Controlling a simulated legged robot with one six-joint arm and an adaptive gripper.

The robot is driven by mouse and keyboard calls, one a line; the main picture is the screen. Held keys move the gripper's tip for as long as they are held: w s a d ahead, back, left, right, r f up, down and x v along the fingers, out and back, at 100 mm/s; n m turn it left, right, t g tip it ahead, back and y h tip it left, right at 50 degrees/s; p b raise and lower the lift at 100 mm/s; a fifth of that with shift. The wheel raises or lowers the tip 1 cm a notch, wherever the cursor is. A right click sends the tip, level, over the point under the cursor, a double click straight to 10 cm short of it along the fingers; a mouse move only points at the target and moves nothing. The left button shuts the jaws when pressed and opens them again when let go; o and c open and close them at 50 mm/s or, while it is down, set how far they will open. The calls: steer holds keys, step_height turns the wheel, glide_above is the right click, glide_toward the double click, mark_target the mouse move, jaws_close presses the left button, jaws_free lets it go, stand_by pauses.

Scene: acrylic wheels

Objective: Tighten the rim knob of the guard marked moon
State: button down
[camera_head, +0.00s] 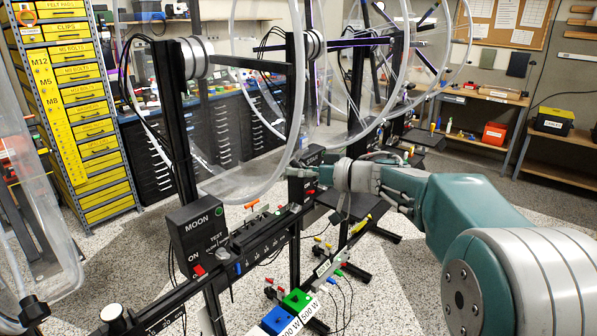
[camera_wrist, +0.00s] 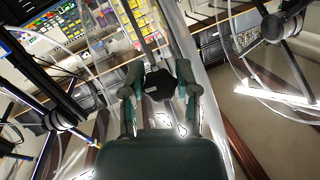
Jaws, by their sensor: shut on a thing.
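The box marked MOON (camera_head: 203,235) stands at the foot of a black post. A large clear acrylic wheel guard (camera_head: 240,188) rises beside it, its rim passing close to my gripper (camera_head: 328,173). In the wrist view my gripper (camera_wrist: 160,88) has its two green fingers on either side of a black knob (camera_wrist: 159,83), shut on it. The clear rim (camera_wrist: 190,50) runs just behind the knob. In the head view the knob is too small or hidden to make out clearly. The red switch (camera_head: 199,270) on the MOON box shows beside ON.
More clear wheels on black posts (camera_head: 298,80) stand behind in a row. A black rail (camera_head: 270,235) with small coloured handles runs below the guard. Green (camera_head: 297,300) and blue (camera_head: 276,318) blocks sit in front. Yellow drawers (camera_head: 75,74) line the left. Open floor lies right.

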steer(key=shift+f, duration=0.15)
steer(key=shift+c, duration=1.7)
jaws_free()
steer(key=shift+w, duration=0.1)
steer(key=v, duration=1.2)
steer(key=shift+w, duration=0.2)
